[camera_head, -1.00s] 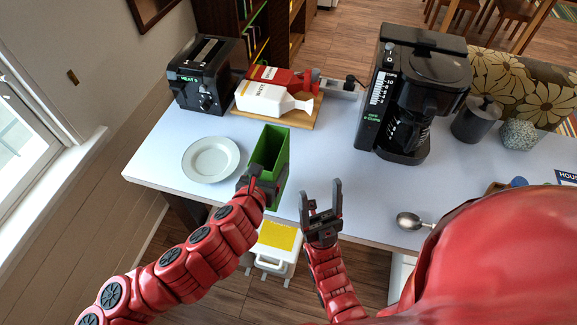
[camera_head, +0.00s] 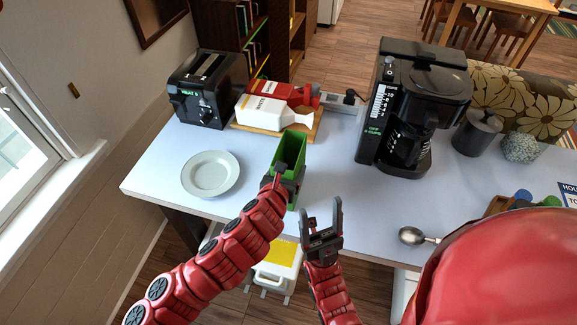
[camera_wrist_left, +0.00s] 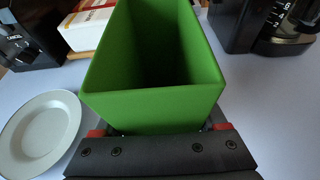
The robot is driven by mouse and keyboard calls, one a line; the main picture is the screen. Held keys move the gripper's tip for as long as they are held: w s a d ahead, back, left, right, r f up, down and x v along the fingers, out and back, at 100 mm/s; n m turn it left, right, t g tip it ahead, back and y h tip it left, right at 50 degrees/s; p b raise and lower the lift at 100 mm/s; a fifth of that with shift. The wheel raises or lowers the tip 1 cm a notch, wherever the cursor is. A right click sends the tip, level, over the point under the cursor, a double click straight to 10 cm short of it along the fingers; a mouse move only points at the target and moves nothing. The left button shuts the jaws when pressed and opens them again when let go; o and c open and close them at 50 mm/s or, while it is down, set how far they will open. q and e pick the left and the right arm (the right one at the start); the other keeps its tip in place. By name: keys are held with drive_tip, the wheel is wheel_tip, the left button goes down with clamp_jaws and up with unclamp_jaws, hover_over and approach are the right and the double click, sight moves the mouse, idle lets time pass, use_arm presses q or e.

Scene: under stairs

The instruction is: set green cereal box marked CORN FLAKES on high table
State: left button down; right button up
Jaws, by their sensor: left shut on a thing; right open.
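The green box (camera_head: 291,152) is open at the top and looks hollow. No CORN FLAKES marking shows from these angles. My left gripper (camera_head: 284,176) is shut on its near side; the box is upright at the front part of the white high table (camera_head: 340,185). In the left wrist view the green box (camera_wrist_left: 150,105) fills the middle, between the jaws. I cannot tell whether its bottom touches the tabletop. My right gripper (camera_head: 321,218) is open and empty at the table's front edge, to the right of and below the left one.
A white plate (camera_head: 210,173) lies left of the box. A black toaster (camera_head: 208,88), a wooden board (camera_head: 303,131) with white and red cartons (camera_head: 265,112), and a black coffee maker (camera_head: 412,105) stand behind. A spoon (camera_head: 414,237) lies right. The table's middle is clear.

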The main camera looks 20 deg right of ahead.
sight(289, 172)
use_arm(q)
drive_tip(key=shift+f, duration=0.2)
unclamp_jaws()
drive_tip(key=shift+r, duration=0.1)
drive_tip(key=p+v, duration=0.6)
drive_tip(key=v, duration=0.6)
